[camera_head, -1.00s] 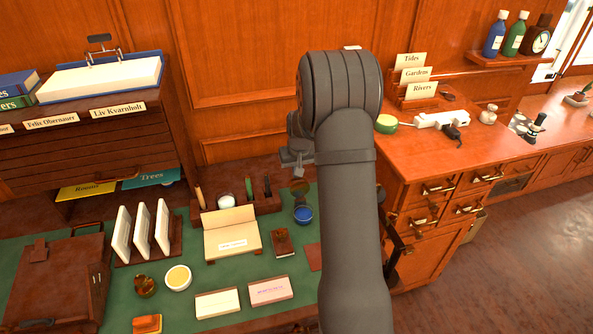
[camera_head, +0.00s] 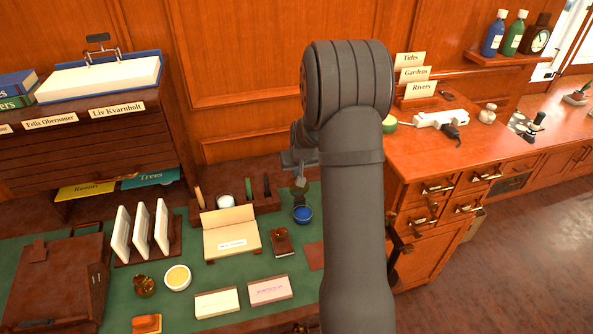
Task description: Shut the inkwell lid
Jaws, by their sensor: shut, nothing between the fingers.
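The inkwell (camera_head: 303,214) is a small round pot with a blue top surface, standing on the green desk mat (camera_head: 205,272). Its dark lid (camera_head: 300,194) stands raised behind the pot, so the inkwell is open. My gripper (camera_head: 300,183) is shut and empty, pointing down at the raised lid's upper part. It overlaps the lid in the picture; I cannot tell whether they touch. My arm hides the area just right of the inkwell.
A pen rack (camera_head: 262,204) stands left of the inkwell. A cream card box (camera_head: 231,240) and a brown stamp-like block (camera_head: 282,243) are in front. A cabinet (camera_head: 445,160) with a power strip (camera_head: 440,119) stands to the right.

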